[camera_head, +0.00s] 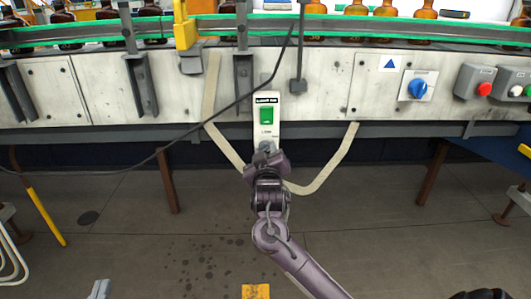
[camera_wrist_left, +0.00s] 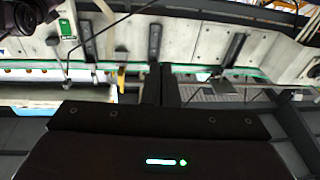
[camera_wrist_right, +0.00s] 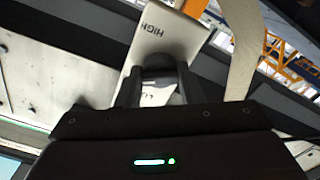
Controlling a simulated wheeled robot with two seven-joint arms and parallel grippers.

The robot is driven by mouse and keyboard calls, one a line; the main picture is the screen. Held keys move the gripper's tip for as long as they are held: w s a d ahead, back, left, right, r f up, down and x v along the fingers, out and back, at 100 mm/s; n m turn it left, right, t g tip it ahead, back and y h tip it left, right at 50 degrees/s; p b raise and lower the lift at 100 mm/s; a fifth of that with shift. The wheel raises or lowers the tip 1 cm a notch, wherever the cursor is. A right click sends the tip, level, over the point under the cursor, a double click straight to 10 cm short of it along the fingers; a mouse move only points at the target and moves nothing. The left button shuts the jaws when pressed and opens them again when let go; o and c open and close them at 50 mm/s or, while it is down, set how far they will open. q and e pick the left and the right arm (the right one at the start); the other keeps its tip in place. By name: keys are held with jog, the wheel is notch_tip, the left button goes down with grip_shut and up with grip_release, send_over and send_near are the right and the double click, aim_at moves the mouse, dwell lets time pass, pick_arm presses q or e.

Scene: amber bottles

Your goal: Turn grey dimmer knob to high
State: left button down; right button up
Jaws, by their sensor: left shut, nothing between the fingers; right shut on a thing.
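A narrow white panel (camera_head: 266,118) on the machine's front carries a dark label, a green switch (camera_head: 266,115) and, at its lower end, the grey dimmer knob (camera_head: 265,146). My right gripper (camera_head: 264,155) reaches up from below and is shut on this knob, hiding most of it. In the right wrist view, the fingers (camera_wrist_right: 158,80) close against the white panel (camera_wrist_right: 165,38), where the word HIGH is printed. The knob's pointer direction cannot be made out. My left gripper (camera_wrist_left: 160,85) is shut and empty in the left wrist view, away from the panel.
A beige hose (camera_head: 330,172) loops below the panel, and a black cable (camera_head: 205,122) crosses to its left. A blue rotary switch (camera_head: 417,88) and a red button (camera_head: 484,89) sit to the right. Amber bottles (camera_head: 384,9) stand on the conveyor above. The floor below is mostly open.

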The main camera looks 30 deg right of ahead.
jog(key=shift+m+p, duration=0.55)
jog(key=shift+m, duration=0.15)
pick_arm(q)
jog(key=s+f+g+y+p, duration=0.1)
jog(key=s+f+g+y, duration=0.25)
jog(key=f+g, duration=0.65)
pick_arm(e)
jog(key=shift+m, duration=0.6)
jog(key=m+p, duration=0.2)
jog(key=m, duration=0.4)
jog(key=shift+m+p, duration=0.3)
jog(key=shift+p, duration=0.05)
pick_arm(q)
jog(key=s+a+f+g+y, duration=0.2)
jog(key=s+a+f, duration=0.3)
jog(key=s+f, duration=0.4)
jog(key=shift+s+f+g+p, duration=0.15)
jog(key=shift+f+g+p, duration=0.2)
jog(key=shift+f+g, duration=0.45)
pick_arm(e)
jog(key=shift+m, duration=1.3)
pick_arm(q)
jog(key=shift+f, duration=0.25)
pick_arm(e)
jog(key=o, duration=1)
